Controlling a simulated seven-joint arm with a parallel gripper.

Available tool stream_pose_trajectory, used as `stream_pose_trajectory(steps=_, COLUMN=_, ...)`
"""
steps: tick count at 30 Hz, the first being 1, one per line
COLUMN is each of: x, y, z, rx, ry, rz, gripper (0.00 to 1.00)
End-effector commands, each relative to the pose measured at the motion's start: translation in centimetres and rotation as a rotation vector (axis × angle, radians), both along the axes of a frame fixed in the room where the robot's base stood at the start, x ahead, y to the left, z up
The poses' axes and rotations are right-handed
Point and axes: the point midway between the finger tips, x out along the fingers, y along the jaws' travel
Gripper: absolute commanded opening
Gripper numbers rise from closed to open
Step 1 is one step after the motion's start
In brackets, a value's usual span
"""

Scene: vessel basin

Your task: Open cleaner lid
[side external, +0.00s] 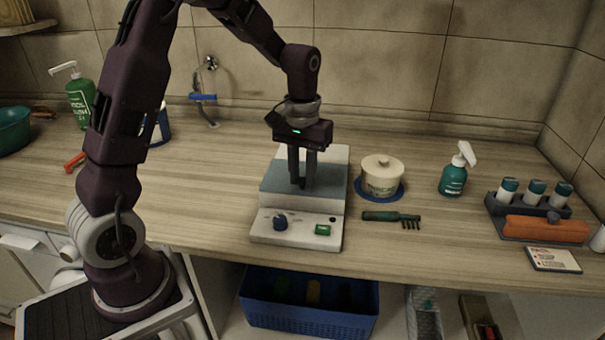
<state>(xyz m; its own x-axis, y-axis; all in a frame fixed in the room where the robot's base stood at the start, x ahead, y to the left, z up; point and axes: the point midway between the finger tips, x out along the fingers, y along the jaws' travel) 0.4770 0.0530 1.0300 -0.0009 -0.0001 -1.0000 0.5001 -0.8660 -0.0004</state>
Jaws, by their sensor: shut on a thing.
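The cleaner (262,229) is a pale box on the counter in the middle of the side view. Its front panel has a dark blue knob and a green button. A grey-blue lid (275,181) lies over its top and looks closed. My gripper (302,184) points straight down over the middle of the lid. Its fingers are shut on a small dark part at the lid, which looks like the lid handle; the fingers hide most of it.
A cream pot (382,174) on a blue mat and a green brush (390,216) lie close on the right. A spray bottle (453,178) and a rack (530,205) with several bottles stand farther right. A tiled wall rises behind.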

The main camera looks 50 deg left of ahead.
Motion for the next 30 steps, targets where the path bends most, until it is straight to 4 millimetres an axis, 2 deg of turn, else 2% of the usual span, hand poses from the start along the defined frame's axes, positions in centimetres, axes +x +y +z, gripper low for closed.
stream_pose_trajectory(steps=8, x=0.7, y=0.6, z=0.1, rx=0.001, ry=-0.005, rz=0.002, gripper=0.00)
stream_pose_trajectory(steps=15, x=5.0, y=4.8, z=0.1, rx=0.001, ry=-0.005, rz=0.004, gripper=0.00)
stream_pose_trajectory(steps=21, x=7.4, y=7.3, z=0.1, rx=0.002, ry=-0.005, rz=0.001, gripper=0.00)
stream_pose_trajectory(steps=30, x=7.8, y=7.8, z=0.1, rx=0.000, ry=-0.004, rz=0.000, gripper=0.00)
